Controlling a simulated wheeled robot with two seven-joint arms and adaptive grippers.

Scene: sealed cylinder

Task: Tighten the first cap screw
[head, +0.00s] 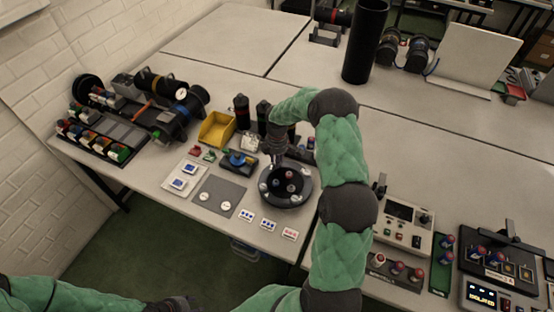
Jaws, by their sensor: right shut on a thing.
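A dark round cap (286,198) lies flat on the near table, with several small screw heads or knobs on its top, some red and blue. My right gripper (277,160) points down at the back-left edge of this cap. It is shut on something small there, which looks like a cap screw. The fingers are dark and small in view, and the held part is mostly hidden. My left arm is at the bottom left, and its dark end (180,303) is at the picture's lower edge. I cannot tell whether it is open.
A yellow bin (217,129) and dark bottles stand behind the cap. A blue-topped fixture (238,161) is close on its left. A grey mat (219,196) and small cards lie in front. A tall black cylinder (365,42) stands at the back. A control box (404,225) is at right.

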